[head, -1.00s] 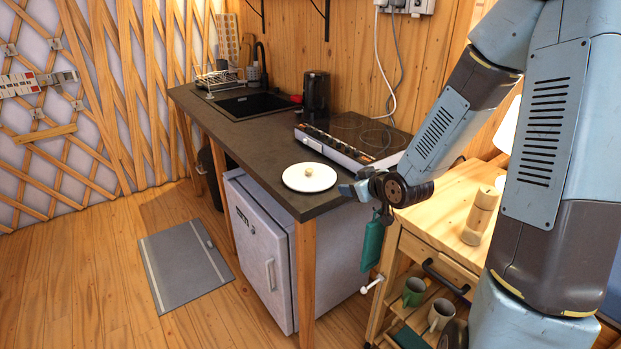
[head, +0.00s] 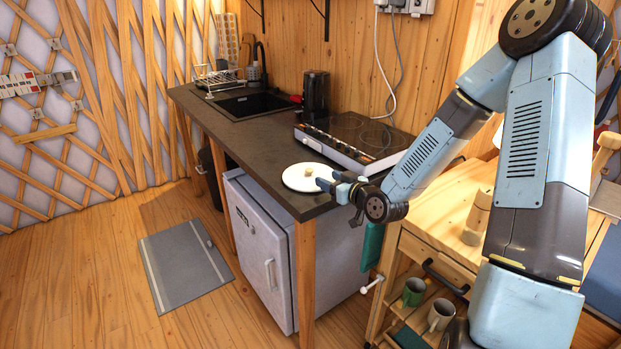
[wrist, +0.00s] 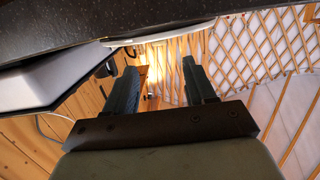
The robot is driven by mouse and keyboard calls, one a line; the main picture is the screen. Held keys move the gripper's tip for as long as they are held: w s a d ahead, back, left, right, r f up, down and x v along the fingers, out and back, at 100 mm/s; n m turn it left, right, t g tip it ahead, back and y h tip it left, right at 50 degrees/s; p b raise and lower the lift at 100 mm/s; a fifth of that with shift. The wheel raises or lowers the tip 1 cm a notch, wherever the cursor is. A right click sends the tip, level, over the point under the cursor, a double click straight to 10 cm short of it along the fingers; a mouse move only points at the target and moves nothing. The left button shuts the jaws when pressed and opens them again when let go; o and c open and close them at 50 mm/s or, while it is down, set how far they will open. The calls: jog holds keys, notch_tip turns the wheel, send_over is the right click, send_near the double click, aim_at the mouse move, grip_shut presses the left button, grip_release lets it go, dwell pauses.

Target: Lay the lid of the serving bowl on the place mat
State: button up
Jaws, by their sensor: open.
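A white round lid (head: 297,178) with a small pale knob (head: 309,171) lies flat near the front corner of the dark counter. Its pale rim also shows edge-on in the wrist view (wrist: 165,33). My gripper (head: 326,184) is at the lid's right side, close to its near right rim; I cannot tell whether it touches. In the wrist view my gripper (wrist: 159,66) has its two fingers apart with nothing between them. No serving bowl is clearly visible. I cannot make out a place mat; a blue flat surface (head: 594,241) shows partly at the right edge.
A wooden trolley (head: 425,240) with mugs stands right of the counter. A grey floor mat (head: 186,265) lies at left. The counter left of the lid is clear.

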aim_at(312, 171)
jog(key=x, duration=0.9)
jog(key=shift+d, duration=0.15)
grip_shut()
dwell(0.4)
